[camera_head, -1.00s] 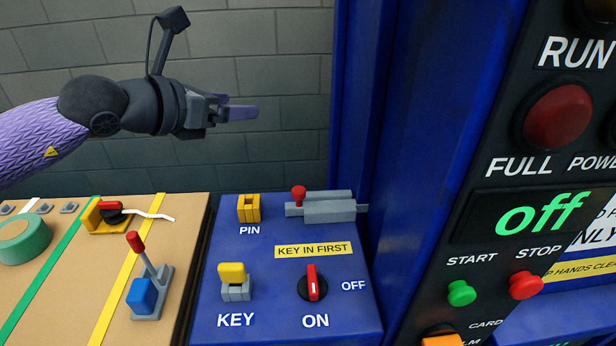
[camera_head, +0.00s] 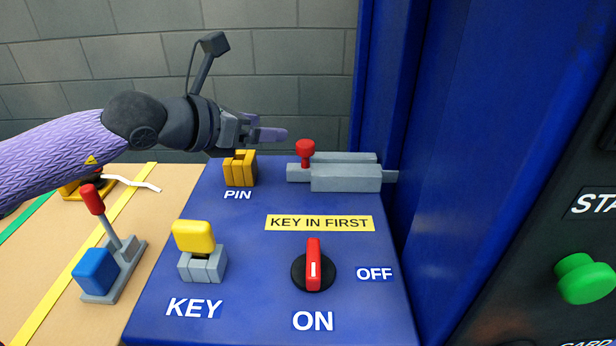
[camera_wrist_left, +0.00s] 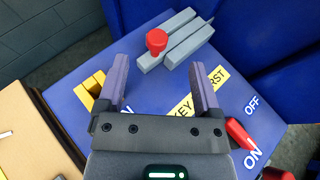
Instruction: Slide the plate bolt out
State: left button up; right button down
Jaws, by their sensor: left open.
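The plate bolt is a grey bar with a red knob (camera_head: 306,149) at its left end. It lies along a grey guide block (camera_head: 346,178) at the back of the blue panel, and its right end reaches the blue wall. The red knob (camera_wrist_left: 156,41) also shows in the left wrist view, beyond the fingertips. My left gripper (camera_head: 272,134) is open and empty. It hovers above the panel's back edge, to the left of the knob and apart from it. In the left wrist view the two purple fingers (camera_wrist_left: 160,85) are spread wide. My right gripper is not in view.
The blue panel (camera_head: 240,295) also bears a yellow PIN block (camera_head: 240,169), a yellow KEY block (camera_head: 194,236) and a red rotary switch (camera_head: 313,264). A blue wall rises at the right. A tan table (camera_head: 50,300) with a red-topped lever (camera_head: 92,200) is at the left.

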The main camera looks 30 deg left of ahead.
aim_at(302, 145)
pick_arm(q)
jog(key=x, duration=0.3)
jog(key=f+x, duration=0.1)
jog(key=x, duration=0.3)
jog(key=s+f+x, duration=0.1)
jog(key=x, duration=0.3)
jog(key=shift+w+a+f, duration=0.15)
jog(key=shift+w+f, duration=0.05)
jog(key=shift+f, duration=0.1)
grip_shut()
